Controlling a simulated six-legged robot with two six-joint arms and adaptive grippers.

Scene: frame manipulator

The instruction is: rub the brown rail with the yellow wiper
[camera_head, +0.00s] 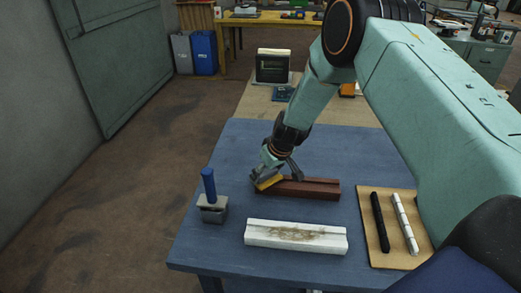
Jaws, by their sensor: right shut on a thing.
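The brown rail (312,188) lies left to right on the blue table. The yellow wiper (268,182) is at the left end of the rail, tilted, and looks to be against it or just above it; I cannot tell whether they touch. My right gripper (264,175) is shut on the wiper, and its fingers hide part of it. My right arm comes in from the right side. My left gripper is not in view.
A white block (296,237) with brown stains lies in front of the rail. A blue-handled tool on a grey block (211,203) stands to the left. A tan board (393,250) holds a black rod (380,222) and a white rod (405,224). The blue table's (222,250) front left is clear.

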